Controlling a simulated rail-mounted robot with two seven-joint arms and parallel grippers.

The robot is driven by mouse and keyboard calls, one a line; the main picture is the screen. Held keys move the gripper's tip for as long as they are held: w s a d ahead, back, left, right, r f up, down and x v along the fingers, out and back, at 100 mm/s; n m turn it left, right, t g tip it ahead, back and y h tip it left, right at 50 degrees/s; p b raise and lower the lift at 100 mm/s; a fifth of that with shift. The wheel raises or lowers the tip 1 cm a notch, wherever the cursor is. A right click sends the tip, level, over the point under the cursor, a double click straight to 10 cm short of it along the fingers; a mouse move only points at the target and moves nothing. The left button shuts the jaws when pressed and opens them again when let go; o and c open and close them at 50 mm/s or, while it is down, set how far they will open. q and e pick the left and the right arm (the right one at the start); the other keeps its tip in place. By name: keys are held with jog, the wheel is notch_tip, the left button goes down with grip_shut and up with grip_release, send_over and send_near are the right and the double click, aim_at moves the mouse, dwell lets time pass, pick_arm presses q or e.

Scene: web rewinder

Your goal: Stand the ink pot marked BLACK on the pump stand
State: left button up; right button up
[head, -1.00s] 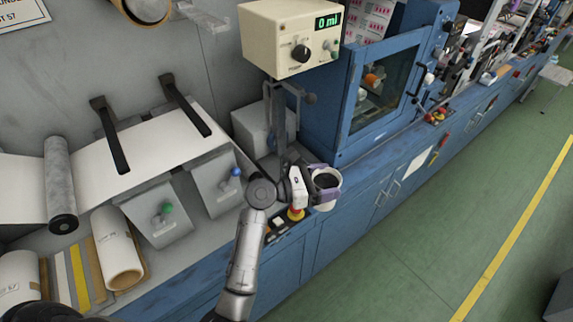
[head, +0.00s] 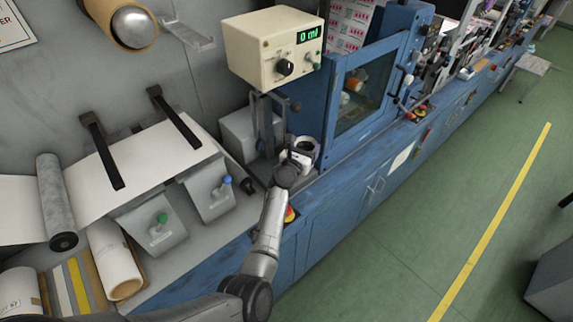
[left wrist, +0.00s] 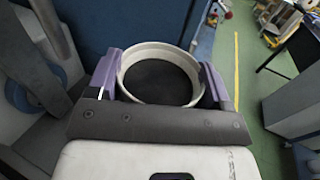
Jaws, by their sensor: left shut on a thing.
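A white, round, open-topped ink pot (head: 308,141) with dark contents is gripped upright by my left gripper (head: 301,155). In the left wrist view the pot's pale rim (left wrist: 159,47) sits between the two purple fingers of the left gripper (left wrist: 162,78). No BLACK marking is readable on it. The pump stand (head: 266,128) is a grey upright under the cream pump box (head: 275,46), whose display reads 0 ml. The pot is just right of the stand's upright; whether its bottom touches anything is hidden by my gripper. My right gripper is not in view.
A blue cabinet with a window (head: 362,88) stands close right of the pot. A grey block (head: 238,136) is behind the stand. Grey units with blue and green valves (head: 157,228) lie left. A red button (head: 291,213) is at the front edge.

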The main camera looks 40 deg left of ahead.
pick_arm(q)
jog(key=a+f+b, duration=0.2)
jog(key=b, duration=0.1)
jog(key=s+a+f+b, duration=0.1)
jog(key=a+f+b, duration=0.1)
jog(key=f+b, duration=0.1)
jog(key=a+f+b, duration=0.2)
jog(key=f+b, duration=0.1)
jog(key=shift+s+a+f, duration=0.15)
jog(key=shift+s+a, duration=0.05)
jog(key=shift+a, duration=0.2)
jog(key=shift+f, duration=0.1)
jog(key=o, duration=1.2)
jog(key=shift+o, duration=0.2)
